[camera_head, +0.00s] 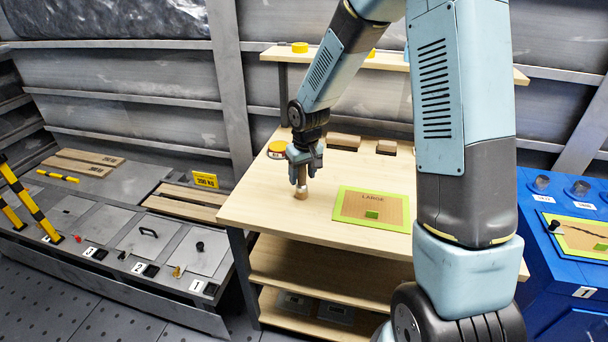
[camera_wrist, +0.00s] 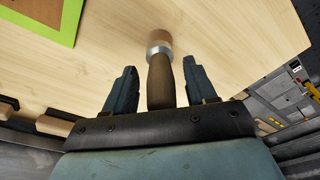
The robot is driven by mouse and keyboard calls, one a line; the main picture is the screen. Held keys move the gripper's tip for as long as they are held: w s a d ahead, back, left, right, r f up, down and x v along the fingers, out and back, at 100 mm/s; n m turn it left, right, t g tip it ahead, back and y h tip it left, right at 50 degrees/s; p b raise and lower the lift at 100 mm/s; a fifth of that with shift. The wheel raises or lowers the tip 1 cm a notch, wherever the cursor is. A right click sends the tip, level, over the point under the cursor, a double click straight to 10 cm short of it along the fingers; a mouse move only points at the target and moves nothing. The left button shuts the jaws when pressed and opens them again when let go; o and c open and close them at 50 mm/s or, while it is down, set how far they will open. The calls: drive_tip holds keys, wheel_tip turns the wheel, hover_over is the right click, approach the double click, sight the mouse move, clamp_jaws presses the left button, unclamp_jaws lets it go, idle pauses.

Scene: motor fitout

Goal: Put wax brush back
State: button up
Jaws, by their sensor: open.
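The wax brush (camera_wrist: 160,75) stands between the open fingers of my gripper (camera_wrist: 154,90) in the wrist view. It has a dark wooden handle, a metal ring and a lighter brown head. Its head points away from the wrist, toward the tabletop. In the head view my gripper (camera_head: 302,174) hangs pointing down over the table's left part, with the brush (camera_head: 301,193) below it. Gaps show on both sides of the handle in the wrist view. I cannot tell whether the brush touches the tabletop.
The wooden table (camera_head: 265,205) holds a green-edged board marked LARGE (camera_head: 372,208) right of my gripper. A jar with an orange lid (camera_head: 277,149) and wooden blocks (camera_head: 345,141) stand at the back. A blue cabinet (camera_head: 540,235) is at right, a grey bench (camera_head: 110,215) at left. The table's front left is clear.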

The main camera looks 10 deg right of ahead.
wheel_tip(320, 180, up, 12)
drive_tip(key=s+f, duration=0.1)
drive_tip(key=s, duration=0.1)
drive_tip(key=s+d+r+m+t+h, duration=0.1)
drive_tip(key=s+d+r+m+t, duration=0.1)
drive_tip(key=s+d+r, duration=0.8)
drive_tip(key=s+d+r+m+t, duration=0.1)
drive_tip(key=s+d+r, duration=0.1)
drive_tip(key=s, duration=0.6)
drive_tip(key=s+d+r+m+t, duration=0.1)
drive_tip(key=s+d+r, duration=0.1)
drive_tip(key=s+r, duration=0.3)
drive_tip(key=s, duration=0.3)
drive_tip(key=shift+s+m, duration=0.2)
drive_tip(key=shift+m, duration=0.1)
